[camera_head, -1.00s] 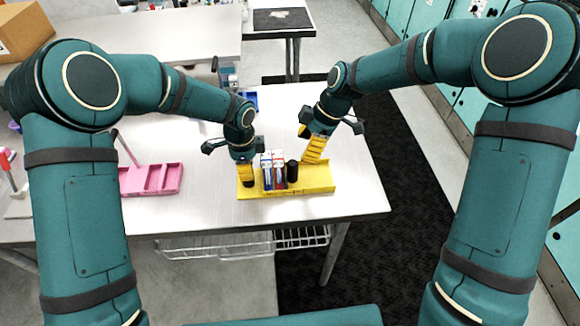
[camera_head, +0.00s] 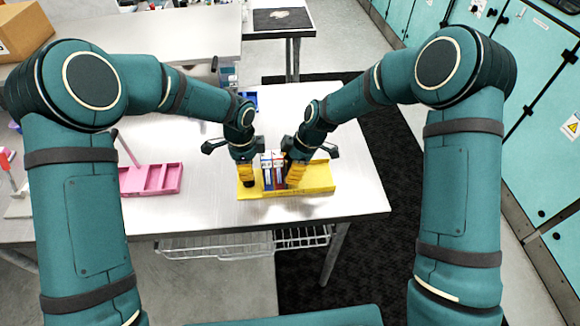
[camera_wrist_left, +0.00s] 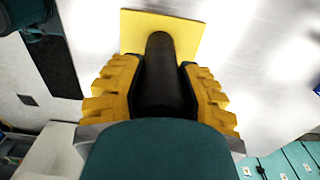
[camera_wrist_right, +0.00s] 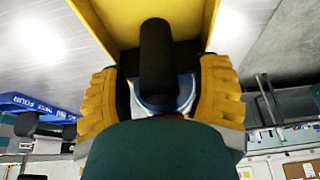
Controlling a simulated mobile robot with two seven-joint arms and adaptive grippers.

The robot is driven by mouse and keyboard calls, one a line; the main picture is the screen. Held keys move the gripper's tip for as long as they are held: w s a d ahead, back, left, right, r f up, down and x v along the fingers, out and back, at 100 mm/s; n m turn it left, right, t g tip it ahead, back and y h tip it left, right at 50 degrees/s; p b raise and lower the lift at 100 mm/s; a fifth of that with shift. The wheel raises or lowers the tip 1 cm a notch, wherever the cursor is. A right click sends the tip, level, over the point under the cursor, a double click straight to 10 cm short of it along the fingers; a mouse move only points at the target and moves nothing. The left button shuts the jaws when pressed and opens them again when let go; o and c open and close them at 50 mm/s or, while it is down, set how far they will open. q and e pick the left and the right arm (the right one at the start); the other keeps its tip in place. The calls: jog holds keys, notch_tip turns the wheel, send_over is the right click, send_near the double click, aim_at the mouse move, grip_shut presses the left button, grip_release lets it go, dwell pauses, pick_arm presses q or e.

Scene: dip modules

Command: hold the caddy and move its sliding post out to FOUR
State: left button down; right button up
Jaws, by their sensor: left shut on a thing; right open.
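The yellow caddy (camera_head: 318,187) lies on the table near its front edge. Red, white and blue modules (camera_head: 267,172) stand in it between my grippers. My left gripper (camera_head: 246,178) is shut on a black post (camera_wrist_left: 158,75) at the caddy's left end. My right gripper (camera_head: 295,178) is open, its fingers on either side of the black sliding post (camera_wrist_right: 156,55), which stands up from the yellow caddy floor just right of the modules. My right gripper mostly hides this post in the head view. The front markings are too small to read in the head view.
A pink tray with compartments (camera_head: 172,178) lies to the left on the table. A blue thing with white lettering (camera_wrist_right: 35,103) shows in the right wrist view. The caddy's right part is empty, and the table right of it is clear.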

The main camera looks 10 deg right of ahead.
pick_arm(q)
jog(key=shift+f, duration=0.1)
pick_arm(e)
jog(key=shift+f, duration=0.1)
grip_shut()
pick_arm(q)
jog(key=shift+s, duration=0.1)
pick_arm(e)
jog(key=shift+d, duration=2.55)
jog(key=shift+f, duration=0.1)
grip_release()
jog(key=shift+a, duration=0.1)
